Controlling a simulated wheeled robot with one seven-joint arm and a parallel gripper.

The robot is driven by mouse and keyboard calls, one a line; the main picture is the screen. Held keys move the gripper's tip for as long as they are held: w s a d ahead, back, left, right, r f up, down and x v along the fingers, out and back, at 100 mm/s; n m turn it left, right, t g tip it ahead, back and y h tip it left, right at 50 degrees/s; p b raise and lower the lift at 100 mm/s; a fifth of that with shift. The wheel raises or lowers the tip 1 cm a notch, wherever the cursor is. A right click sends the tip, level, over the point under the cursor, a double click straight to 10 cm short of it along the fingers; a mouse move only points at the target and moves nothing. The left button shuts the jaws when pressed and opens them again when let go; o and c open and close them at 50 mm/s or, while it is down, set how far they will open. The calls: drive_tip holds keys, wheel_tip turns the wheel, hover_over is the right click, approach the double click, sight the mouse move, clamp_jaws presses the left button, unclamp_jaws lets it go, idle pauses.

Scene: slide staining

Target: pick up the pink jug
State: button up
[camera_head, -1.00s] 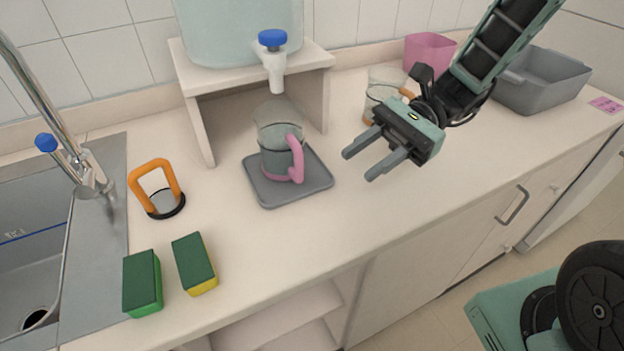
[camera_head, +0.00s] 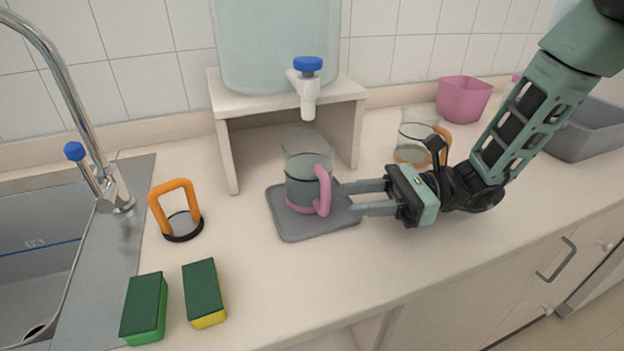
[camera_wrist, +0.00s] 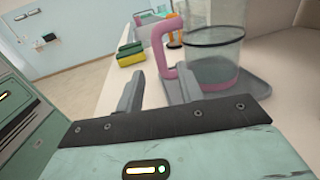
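The pink jug (camera_head: 303,178) is a clear jug with a pink handle and a pink base band. It stands upright on a grey square mat (camera_head: 290,227) in front of the dispenser stand. In the wrist view the jug (camera_wrist: 212,55) is close ahead, its pink handle turned toward my gripper. My gripper (camera_head: 345,197) is open, just right of the handle, with its fingers pointing left at it. In the wrist view one finger of my gripper (camera_wrist: 155,90) is left of the handle and the other is near its right. I cannot tell whether either finger touches the handle.
A water dispenser with a blue-topped tap (camera_head: 307,75) stands on a stand (camera_head: 228,150) behind the jug. An orange-handled jug (camera_head: 412,140) is behind my gripper.

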sight(324, 207)
drive_tip(key=shift+s+a+r+p, duration=0.1)
drive_tip(key=shift+a+p, duration=0.1)
drive_tip(key=shift+a, duration=1.35)
drive_tip(key=shift+s+a+r+p, duration=0.1)
drive_tip(key=shift+a+p, duration=0.05)
drive_tip(key=shift+a, duration=1.35)
clamp_jaws()
